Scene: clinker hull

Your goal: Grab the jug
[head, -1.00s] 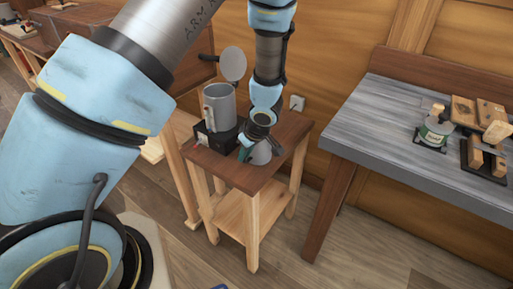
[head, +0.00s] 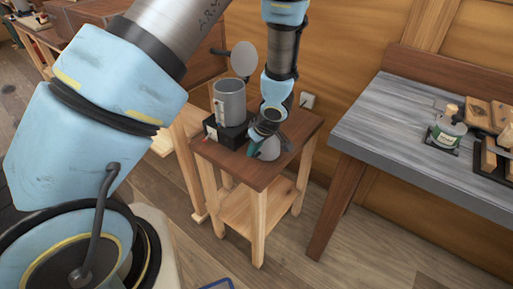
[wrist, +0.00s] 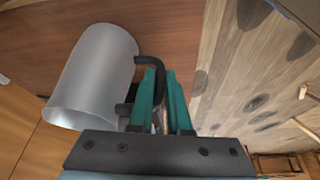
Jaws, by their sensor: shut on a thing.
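The jug (wrist: 92,78) is a plain grey, tapered vessel with a black handle. It fills the left of the wrist view. My gripper (wrist: 161,78) has teal fingers closed on the black handle, beside the jug's body. In the head view the jug (head: 270,149) is a small grey shape low at the end of my arm, over the small wooden table (head: 250,176). My gripper (head: 255,150) partly shows there as a teal patch at its left. My wrist hides part of the jug, and I cannot tell whether its base touches the tabletop.
A larger grey pot (head: 229,103) with a raised round lid (head: 243,60) stands on a black base (head: 226,134), close left of my wrist. A wooden wall is behind. A grey-topped bench (head: 390,125) with a bottle (head: 449,128) and wooden blocks is at right, across open floor.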

